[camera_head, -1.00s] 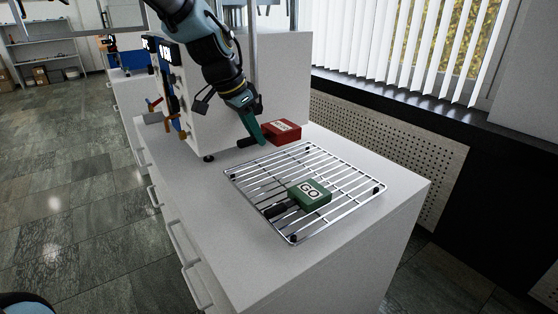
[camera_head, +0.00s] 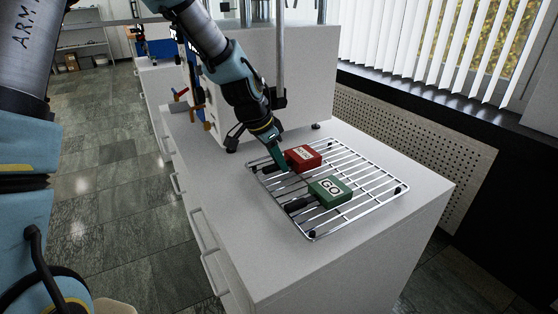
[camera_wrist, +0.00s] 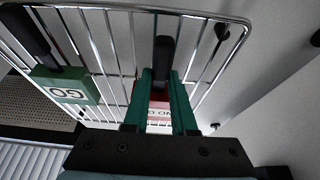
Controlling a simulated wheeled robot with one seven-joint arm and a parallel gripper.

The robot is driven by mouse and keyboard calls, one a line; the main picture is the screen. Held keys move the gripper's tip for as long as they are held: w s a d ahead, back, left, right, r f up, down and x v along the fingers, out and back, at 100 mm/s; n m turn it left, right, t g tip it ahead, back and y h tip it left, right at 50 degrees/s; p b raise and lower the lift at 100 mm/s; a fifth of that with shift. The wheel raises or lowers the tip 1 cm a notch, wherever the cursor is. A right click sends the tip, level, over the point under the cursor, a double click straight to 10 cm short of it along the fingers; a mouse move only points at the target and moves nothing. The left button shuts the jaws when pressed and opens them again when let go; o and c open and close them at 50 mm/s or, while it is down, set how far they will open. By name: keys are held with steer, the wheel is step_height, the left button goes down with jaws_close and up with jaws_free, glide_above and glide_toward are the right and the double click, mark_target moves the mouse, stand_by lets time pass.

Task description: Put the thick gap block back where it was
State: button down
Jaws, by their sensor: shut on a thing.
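A red block (camera_head: 302,160) with a white label and a black handle is over the back left part of the wire rack (camera_head: 372,205). My gripper (camera_head: 280,164) is shut on this block's handle, with its green fingers pointing down. In the wrist view the black handle (camera_wrist: 164,62) stands between the fingers, and the red body (camera_wrist: 154,95) is partly hidden by them. I cannot tell whether the block touches the wires. A green block (camera_head: 329,192) labelled GO, with a black handle, lies on the rack beside it, nearer the front.
The rack sits on a white cabinet top (camera_head: 285,262) with bare room around it. A white press machine (camera_head: 290,105) stands behind the rack. A window ledge and perforated panel (camera_head: 400,140) run along the right.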

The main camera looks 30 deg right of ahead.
steer(key=shift+f, duration=0.1)
steer(key=c, duration=0.7)
jaws_free()
steer(key=v, duration=1.2)
steer(key=w+a+f+n+t+y, duration=0.1)
steer(key=w+a+f+n, duration=0.2)
steer(key=a, duration=0.7)
steer(key=w+a+n+t+y, duration=0.1)
steer(key=w+a+n+y, duration=0.1)
steer(key=a+n, duration=0.65)
steer(key=s+a+n, duration=0.1)
steer(key=a+n, duration=0.1)
steer(key=a, duration=0.4)
steer(key=s+a+f+n+y, duration=0.1)
steer(key=s+a+n, duration=0.1)
steer(key=a, duration=0.4)
steer(key=s+a+f+n, duration=0.1)
steer(key=a+n, duration=0.1)
steer(key=a, duration=0.5)
steer(key=shift+s+f, duration=0.2)
steer(key=shift+s, duration=0.05)
